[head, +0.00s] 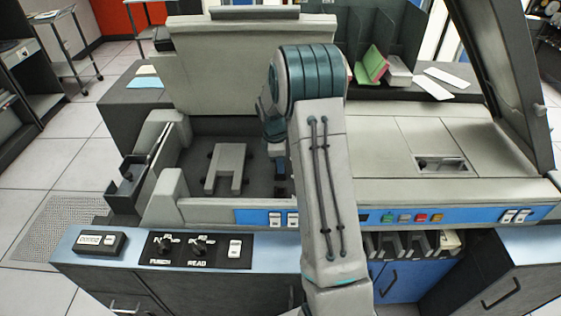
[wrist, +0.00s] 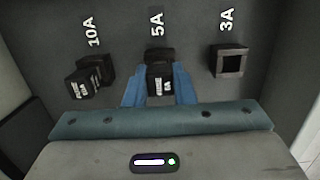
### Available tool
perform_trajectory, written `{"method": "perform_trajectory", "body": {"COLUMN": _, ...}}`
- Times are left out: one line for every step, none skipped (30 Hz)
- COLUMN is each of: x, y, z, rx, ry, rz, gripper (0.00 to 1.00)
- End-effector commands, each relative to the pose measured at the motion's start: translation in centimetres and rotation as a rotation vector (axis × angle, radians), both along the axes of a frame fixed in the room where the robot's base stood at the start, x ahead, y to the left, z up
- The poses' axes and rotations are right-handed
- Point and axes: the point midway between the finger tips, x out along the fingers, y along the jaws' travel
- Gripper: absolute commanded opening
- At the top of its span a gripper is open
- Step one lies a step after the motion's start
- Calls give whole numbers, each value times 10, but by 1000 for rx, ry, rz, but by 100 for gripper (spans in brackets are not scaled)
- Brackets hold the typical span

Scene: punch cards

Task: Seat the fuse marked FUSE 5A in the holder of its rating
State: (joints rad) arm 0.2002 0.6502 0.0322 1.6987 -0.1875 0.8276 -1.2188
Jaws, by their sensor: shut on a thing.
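In the wrist view my gripper (wrist: 160,92) has its blue fingers on either side of a black fuse (wrist: 160,82) and is shut on it. White print shows on the fuse's end, too small to read surely. The fuse is lined up with the black holder (wrist: 160,55) under the 5A label and overlaps it in the picture. I cannot tell how deep it sits. The 3A holder (wrist: 229,62) at the right is a square, empty opening. The 10A holder (wrist: 97,67) at the left has another labelled black fuse (wrist: 80,88) at its front. In the head view my arm hides these.
My arm reaches into the open bay of a grey machine (head: 425,140). A grey bracket (head: 226,165) stands on the bay floor, left of the arm. A raised lid (head: 250,65) stands behind it. A switch panel (head: 197,248) lies on the front ledge.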

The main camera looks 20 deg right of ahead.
Motion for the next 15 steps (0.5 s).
{"method": "perform_trajectory", "body": {"x": 0, "y": 0, "z": -1, "rx": 0, "ry": 0, "rz": 0, "gripper": 1}}
{"method": "perform_trajectory", "body": {"x": 0, "y": 0, "z": -1, "rx": 0, "ry": 0, "rz": 0, "gripper": 1}}
{"method": "perform_trajectory", "body": {"x": 0, "y": 0, "z": -1, "rx": 0, "ry": 0, "rz": 0, "gripper": 1}}
{"method": "perform_trajectory", "body": {"x": 0, "y": 0, "z": -1, "rx": 0, "ry": 0, "rz": 0, "gripper": 1}}
{"method": "perform_trajectory", "body": {"x": 0, "y": 0, "z": -1, "rx": 0, "ry": 0, "rz": 0, "gripper": 1}}
{"method": "perform_trajectory", "body": {"x": 0, "y": 0, "z": -1, "rx": 0, "ry": 0, "rz": 0, "gripper": 1}}
{"method": "perform_trajectory", "body": {"x": 0, "y": 0, "z": -1, "rx": 0, "ry": 0, "rz": 0, "gripper": 1}}
{"method": "perform_trajectory", "body": {"x": 0, "y": 0, "z": -1, "rx": 0, "ry": 0, "rz": 0, "gripper": 1}}
{"method": "perform_trajectory", "body": {"x": 0, "y": 0, "z": -1, "rx": 0, "ry": 0, "rz": 0, "gripper": 1}}
{"method": "perform_trajectory", "body": {"x": 0, "y": 0, "z": -1, "rx": 0, "ry": 0, "rz": 0, "gripper": 28}}
{"method": "perform_trajectory", "body": {"x": 0, "y": 0, "z": -1, "rx": 0, "ry": 0, "rz": 0, "gripper": 37}}
{"method": "perform_trajectory", "body": {"x": 0, "y": 0, "z": -1, "rx": 0, "ry": 0, "rz": 0, "gripper": 48}}
{"method": "perform_trajectory", "body": {"x": 0, "y": 0, "z": -1, "rx": 0, "ry": 0, "rz": 0, "gripper": 48}}
{"method": "perform_trajectory", "body": {"x": 0, "y": 0, "z": -1, "rx": 0, "ry": 0, "rz": 0, "gripper": 48}}
{"method": "perform_trajectory", "body": {"x": 0, "y": 0, "z": -1, "rx": 0, "ry": 0, "rz": 0, "gripper": 48}}
